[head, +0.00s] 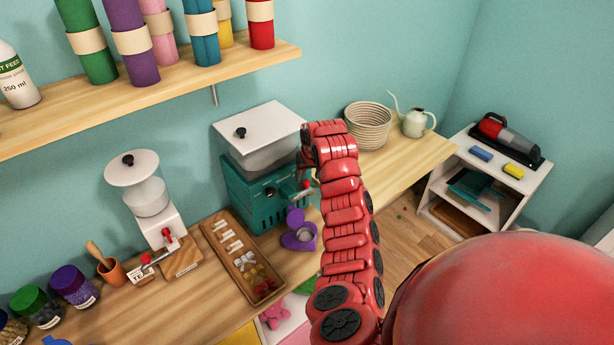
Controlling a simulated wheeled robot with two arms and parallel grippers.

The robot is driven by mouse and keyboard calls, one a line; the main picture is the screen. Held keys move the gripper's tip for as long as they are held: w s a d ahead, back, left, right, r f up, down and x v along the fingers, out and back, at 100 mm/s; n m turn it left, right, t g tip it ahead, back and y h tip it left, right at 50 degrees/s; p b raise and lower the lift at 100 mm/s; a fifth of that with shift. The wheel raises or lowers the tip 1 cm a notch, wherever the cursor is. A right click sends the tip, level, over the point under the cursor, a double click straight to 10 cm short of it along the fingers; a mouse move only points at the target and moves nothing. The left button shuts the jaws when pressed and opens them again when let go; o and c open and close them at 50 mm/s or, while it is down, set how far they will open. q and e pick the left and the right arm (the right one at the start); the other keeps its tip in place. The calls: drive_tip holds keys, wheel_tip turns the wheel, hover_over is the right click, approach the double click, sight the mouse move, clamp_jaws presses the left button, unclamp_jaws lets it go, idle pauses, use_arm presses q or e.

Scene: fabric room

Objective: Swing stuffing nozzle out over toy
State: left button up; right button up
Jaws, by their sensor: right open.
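A teal machine (254,205) with a white lidded hopper (262,132) stands on the wooden counter, and I take it for the stuffing machine. A small red-tipped lever or nozzle part (304,187) sticks out at its right front. My right gripper (305,174) is open beside this part, at the machine's right side. Whether the fingers touch it I cannot tell, as my wrist partly hides them. My left gripper is out of view.
A wooden tray (243,257) of small parts lies in front of the machine. A white grinder-like device (150,200) stands left. A woven basket (368,125) and watering can (415,122) stand right. A shelf (180,85) with colored rolls hangs above. A pink item (274,313) lies below the counter edge.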

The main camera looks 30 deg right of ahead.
sight(306, 182)
drive_tip(key=shift+x, duration=1.05)
drive_tip(key=shift+w+f+p, duration=0.25)
drive_tip(key=shift+f+p, duration=0.1)
drive_tip(key=shift+f, duration=0.25)
clamp_jaws()
